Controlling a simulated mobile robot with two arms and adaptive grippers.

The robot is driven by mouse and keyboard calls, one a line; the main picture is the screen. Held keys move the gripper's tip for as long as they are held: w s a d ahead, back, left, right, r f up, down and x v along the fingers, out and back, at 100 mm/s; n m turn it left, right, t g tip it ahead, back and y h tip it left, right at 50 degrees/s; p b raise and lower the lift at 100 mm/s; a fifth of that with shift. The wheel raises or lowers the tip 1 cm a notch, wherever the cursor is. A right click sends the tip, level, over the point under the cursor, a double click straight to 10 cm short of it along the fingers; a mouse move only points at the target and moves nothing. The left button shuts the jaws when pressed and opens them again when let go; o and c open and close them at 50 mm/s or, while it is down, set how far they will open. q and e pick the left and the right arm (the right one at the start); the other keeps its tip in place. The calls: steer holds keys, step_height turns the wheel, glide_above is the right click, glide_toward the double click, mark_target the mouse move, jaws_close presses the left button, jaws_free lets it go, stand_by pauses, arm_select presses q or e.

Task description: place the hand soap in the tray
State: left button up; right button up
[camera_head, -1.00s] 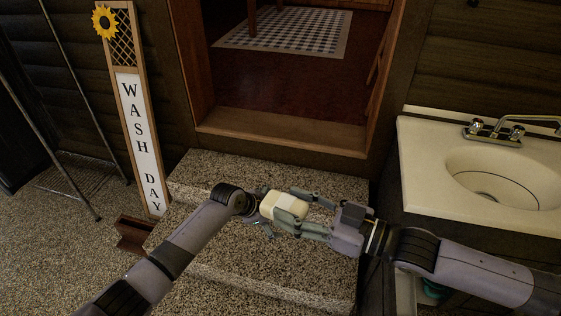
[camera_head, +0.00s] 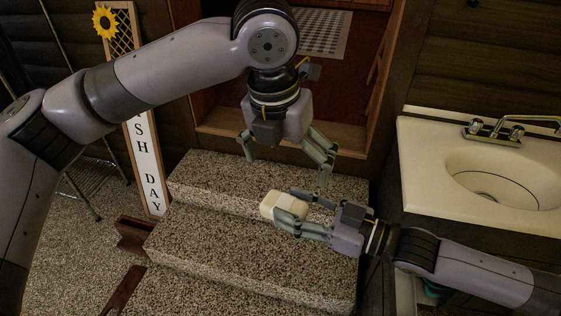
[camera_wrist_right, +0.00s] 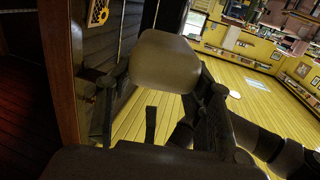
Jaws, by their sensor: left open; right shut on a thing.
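The cream, block-shaped hand soap (camera_head: 269,206) is between the fingers of my right gripper (camera_head: 287,204), which is shut on it. It is held in the air in front of the speckled steps. In the right wrist view the soap (camera_wrist_right: 165,60) fills the space between the fingertips. My left gripper (camera_head: 286,166) is open and empty, pointing down just above and behind the soap, apart from it. I cannot make out a tray in either view.
Speckled stone steps (camera_head: 235,235) lead up to a doorway. A white sink (camera_head: 430,190) with a faucet is at the right. A "Wash Day" sign (camera_head: 147,165) stands at the left. A brown wooden piece (camera_head: 133,236) lies beside the steps.

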mark_target(284, 203)
arm_select(q)
steer(key=shift+m+y, duration=0.3)
steer(key=shift+m, duration=0.1)
steer(key=f, duration=1.1)
steer(key=shift+w+a+f, duration=0.15)
steer(key=shift+w, duration=0.2)
steer(key=shift+c, duration=0.3)
steer(key=c, duration=1.2)
steer(key=shift+c, duration=0.3)
arm_select(e)
steer(key=o, duration=1.3)
steer(key=shift+d, duration=0.1)
